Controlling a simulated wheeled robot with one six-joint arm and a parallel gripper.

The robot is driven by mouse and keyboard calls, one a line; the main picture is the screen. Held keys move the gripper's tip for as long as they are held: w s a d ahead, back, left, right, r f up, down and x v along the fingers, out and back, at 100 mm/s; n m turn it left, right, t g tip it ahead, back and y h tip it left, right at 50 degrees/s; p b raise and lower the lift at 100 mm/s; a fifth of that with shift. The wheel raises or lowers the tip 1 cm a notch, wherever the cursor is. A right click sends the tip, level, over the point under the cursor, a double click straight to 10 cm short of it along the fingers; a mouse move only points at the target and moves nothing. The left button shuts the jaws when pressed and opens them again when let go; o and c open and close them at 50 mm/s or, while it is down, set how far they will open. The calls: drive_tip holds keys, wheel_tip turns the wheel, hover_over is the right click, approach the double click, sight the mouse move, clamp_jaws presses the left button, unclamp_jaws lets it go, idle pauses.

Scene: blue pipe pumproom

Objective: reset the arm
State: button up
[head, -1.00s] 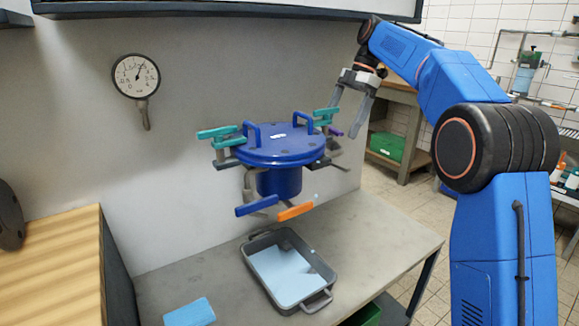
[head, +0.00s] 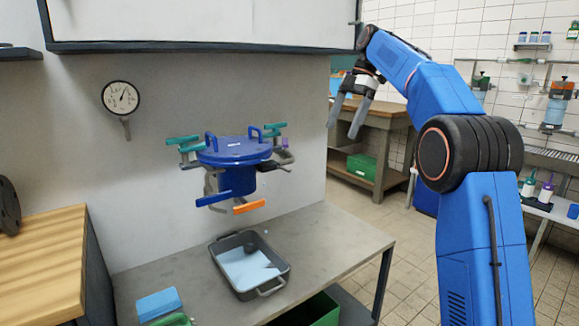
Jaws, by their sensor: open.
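My blue arm stands at the right of the head view, bent at the elbow and reaching up and to the left. My gripper (head: 344,124) hangs from its end with its two grey fingers apart, pointing down. Nothing is between the fingers. The gripper is to the right of the blue lidded vessel (head: 238,150) and clear of it. The vessel is fixed at the wall and has clamps with teal, blue and orange handles around its rim.
A grey tray (head: 285,277) with light blue liquid and a dark lump sits on the bench (head: 330,236) below the vessel. A blue sponge (head: 159,304) lies left of it. A gauge (head: 121,97) is on the wall. A wooden table (head: 385,113) stands behind my gripper.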

drive_tip(key=s+d+f+m+t+h, duration=0.15)
drive_tip(key=s+m, duration=0.25)
drive_tip(key=s, duration=0.4)
drive_tip(key=s+d+f+m+t, duration=0.1)
drive_tip(key=s+d+f+m, duration=0.25)
drive_tip(key=s, duration=0.45)
drive_tip(key=s+d+f+m+t, duration=0.1)
drive_tip(key=s+d+m, duration=0.1)
drive_tip(key=s+m, duration=0.45)
drive_tip(key=s+d+f+m+t+h, duration=0.1)
drive_tip(key=s+d+f+m, duration=0.2)
drive_tip(key=s+f, duration=0.9)
drive_tip(key=s+d+f+m+t+h, duration=0.1)
drive_tip(key=s+d+f+m+t, duration=0.1)
drive_tip(key=s+f, duration=1)
drive_tip(key=s+d+m, duration=0.1)
drive_tip(key=m, duration=0.1)
drive_tip(key=shift+m+h, duration=0.35)
drive_tip(key=shift+m, duration=0.05)
